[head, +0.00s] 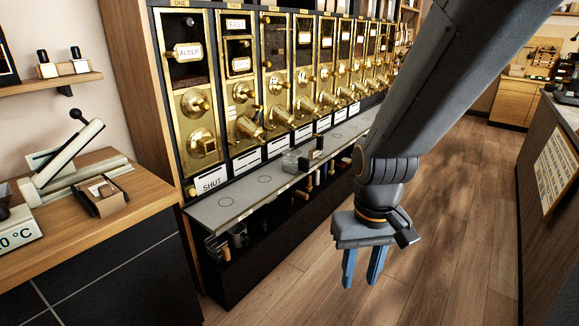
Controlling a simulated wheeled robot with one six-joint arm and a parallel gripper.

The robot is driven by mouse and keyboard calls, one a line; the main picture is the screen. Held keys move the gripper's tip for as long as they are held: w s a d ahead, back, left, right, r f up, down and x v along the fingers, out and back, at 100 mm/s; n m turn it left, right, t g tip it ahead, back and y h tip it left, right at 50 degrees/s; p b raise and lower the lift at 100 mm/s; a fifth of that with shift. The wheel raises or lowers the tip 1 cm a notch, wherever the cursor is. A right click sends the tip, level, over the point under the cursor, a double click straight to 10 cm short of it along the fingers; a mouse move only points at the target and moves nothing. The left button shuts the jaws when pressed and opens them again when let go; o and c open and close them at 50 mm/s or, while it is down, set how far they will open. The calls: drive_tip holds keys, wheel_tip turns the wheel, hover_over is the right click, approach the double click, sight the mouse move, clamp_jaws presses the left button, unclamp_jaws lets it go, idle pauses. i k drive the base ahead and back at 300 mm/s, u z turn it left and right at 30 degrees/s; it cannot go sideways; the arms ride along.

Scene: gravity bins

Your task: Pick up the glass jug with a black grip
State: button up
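The glass jug (290,161) stands on the grey ledge (215,208) below the row of brass bins. It is small and clear in the head view, and a black grip (311,159) shows on its right side. My gripper (360,280) hangs down over the wooden floor, in front and to the right of the jug. Its two blue fingers point down with a gap between them. The gripper is open, with nothing visible between its fingers, and is apart from the jug.
Several brass gravity bins (202,120) line the wall above the ledge. A dark shelf under the ledge holds small items. A wooden counter (150,193) with a lever device stands at the left, and another counter (548,150) at the right. The floor (450,220) between is clear.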

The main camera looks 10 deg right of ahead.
sight(294, 162)
drive_tip(key=u, duration=0.45)
drive_tip(key=i, duration=1.05)
drive_tip(key=z, duration=0.55)
drive_tip(key=i, duration=0.75)
drive_tip(key=z, duration=0.75)
